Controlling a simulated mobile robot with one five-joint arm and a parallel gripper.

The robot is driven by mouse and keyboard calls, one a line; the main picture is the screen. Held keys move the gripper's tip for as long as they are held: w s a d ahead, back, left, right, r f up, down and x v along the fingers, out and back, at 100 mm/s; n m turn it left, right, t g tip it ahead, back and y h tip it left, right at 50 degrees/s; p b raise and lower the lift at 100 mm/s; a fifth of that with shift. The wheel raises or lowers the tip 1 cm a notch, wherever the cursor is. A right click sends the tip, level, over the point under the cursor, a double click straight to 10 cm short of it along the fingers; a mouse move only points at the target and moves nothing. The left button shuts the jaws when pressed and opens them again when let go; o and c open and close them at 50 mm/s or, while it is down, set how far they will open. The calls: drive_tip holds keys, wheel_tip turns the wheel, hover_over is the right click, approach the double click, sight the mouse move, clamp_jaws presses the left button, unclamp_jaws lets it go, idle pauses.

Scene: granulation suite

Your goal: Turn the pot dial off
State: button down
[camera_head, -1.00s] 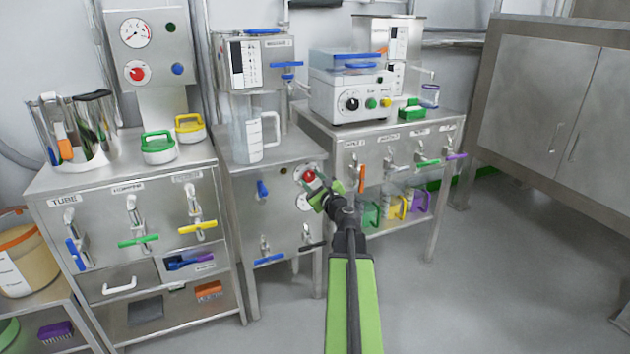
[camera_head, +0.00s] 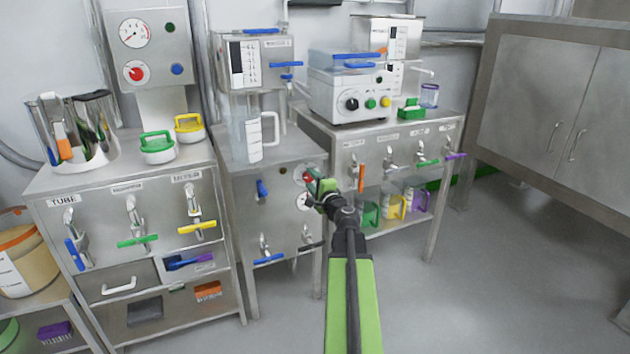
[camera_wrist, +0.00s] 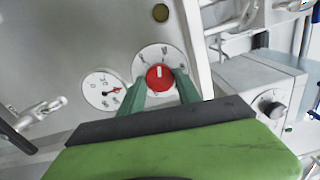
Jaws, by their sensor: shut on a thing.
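The red pot dial (camera_head: 309,175) is on the steel front of the middle cabinet, partly hidden by my gripper (camera_head: 321,186). In the wrist view the red dial (camera_wrist: 160,77) sits on a round white scale plate (camera_wrist: 142,62), its white mark pointing toward the picture's top. The green fingers of my gripper (camera_wrist: 159,83) are at its left and right sides, shut on it. A white gauge (camera_wrist: 103,90) with a red needle is just left of the dial in the wrist view.
An orange tap handle (camera_head: 362,178) is close on the right. The floor (camera_head: 470,270) at the right is clear.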

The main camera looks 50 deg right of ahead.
drive_tip(key=n, duration=0.4)
drive_tip(key=shift+s+d, duration=0.1)
drive_tip(key=n, duration=0.4)
drive_tip(key=shift+n, duration=0.6)
drive_tip(key=c, duration=0.9)
unclamp_jaws()
drive_tip(key=shift+o, duration=0.2)
